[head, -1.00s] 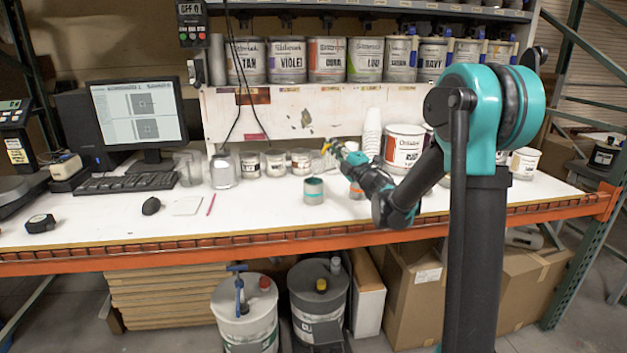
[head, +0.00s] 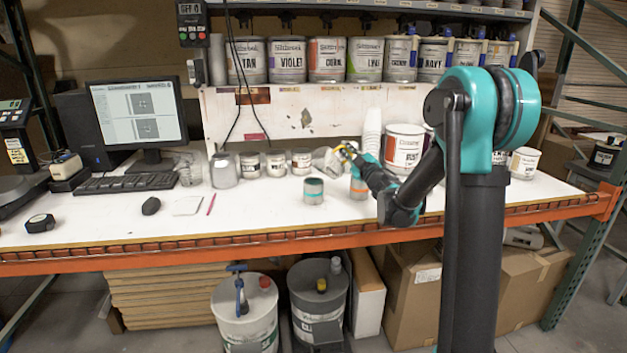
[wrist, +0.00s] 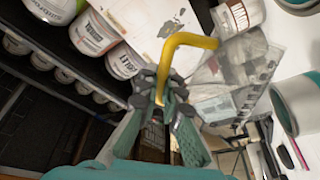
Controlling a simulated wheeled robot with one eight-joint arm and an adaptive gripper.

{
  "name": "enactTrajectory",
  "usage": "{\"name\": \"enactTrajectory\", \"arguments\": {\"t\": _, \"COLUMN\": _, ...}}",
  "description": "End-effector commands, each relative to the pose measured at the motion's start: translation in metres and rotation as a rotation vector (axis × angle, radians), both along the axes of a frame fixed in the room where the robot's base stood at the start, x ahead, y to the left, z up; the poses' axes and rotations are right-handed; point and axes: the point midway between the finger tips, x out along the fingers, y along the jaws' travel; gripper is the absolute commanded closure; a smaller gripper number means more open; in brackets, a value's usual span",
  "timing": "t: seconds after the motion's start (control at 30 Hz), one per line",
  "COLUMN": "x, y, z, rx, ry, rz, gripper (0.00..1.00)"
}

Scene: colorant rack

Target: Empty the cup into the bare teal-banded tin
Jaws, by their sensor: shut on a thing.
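A clear, grey-looking cup (head: 326,160) with a yellow handle is held tilted above the bench. It also shows in the wrist view, where the see-through cup (wrist: 238,82) lies beyond its bent yellow handle (wrist: 192,40). My gripper (head: 346,152) is shut on the handle; its fingers (wrist: 168,105) close around the handle's lower end. The bare teal-banded tin (head: 313,192) stands upright on the bench, below and slightly left of the cup. It shows at the right edge of the wrist view (wrist: 292,112). I cannot tell what the cup holds.
An orange-banded tin (head: 358,189) stands just right of the teal-banded one, below my arm. Several small labelled tins (head: 276,164) line the back. A white cup stack (head: 372,128) and a large labelled tin (head: 403,146) stand behind my gripper. The front bench (head: 260,218) is clear.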

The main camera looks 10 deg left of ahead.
Motion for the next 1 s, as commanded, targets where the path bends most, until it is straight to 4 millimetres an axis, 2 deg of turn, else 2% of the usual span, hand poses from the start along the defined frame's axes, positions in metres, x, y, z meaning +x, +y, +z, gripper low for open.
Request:
{"name": "enactTrajectory", "arguments": {"t": 0.23, "x": 0.009, "y": -0.011, "z": -0.003, "rx": 0.12, "ry": 0.114, "rz": 0.004, "gripper": 1.0}}
{"name": "enactTrajectory", "arguments": {"t": 0.53, "x": 0.023, "y": -0.026, "z": -0.035, "rx": 0.233, "ry": 0.223, "rz": 0.008, "gripper": 1.0}}
{"name": "enactTrajectory", "arguments": {"t": 0.77, "x": 0.033, "y": -0.038, "z": -0.014, "rx": 0.329, "ry": 0.313, "rz": 0.009, "gripper": 1.0}}
{"name": "enactTrajectory", "arguments": {"t": 1.0, "x": 0.041, "y": -0.047, "z": -0.013, "rx": 0.429, "ry": 0.407, "rz": 0.011, "gripper": 1.0}}
